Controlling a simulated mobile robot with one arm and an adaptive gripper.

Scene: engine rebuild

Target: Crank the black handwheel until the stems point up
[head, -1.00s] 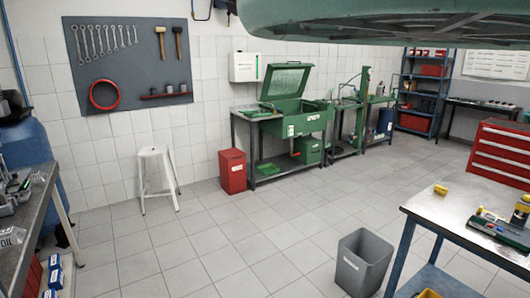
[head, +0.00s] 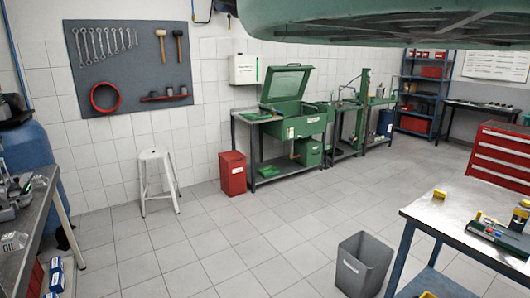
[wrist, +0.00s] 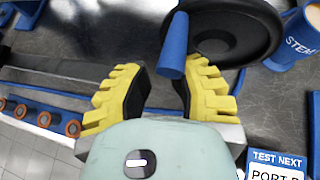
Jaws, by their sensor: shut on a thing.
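The black handwheel (wrist: 242,30) is at the upper right of the wrist view, with a blue crank handle (wrist: 174,45) standing off it toward the camera. My gripper (wrist: 160,75), with ribbed yellow fingers and black inner pads, has its fingers on either side of the handle's lower end. It is shut on the handle, though the picture shows a gap on the handle's left. A blue bar (wrist: 72,123) with several copper-ringed round ends (wrist: 44,119) lies at the left; I cannot tell whether these are the stems. The head view does not show my gripper or the handwheel.
A blue container labelled "STEM" (wrist: 296,38) is close to the wheel's right. A "TEST NEXT" card (wrist: 277,160) is at the lower right. In the head view, a workbench (head: 40,215) is at the left, a table (head: 430,205) and grey bin (head: 364,265) at the right, with clear floor between.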

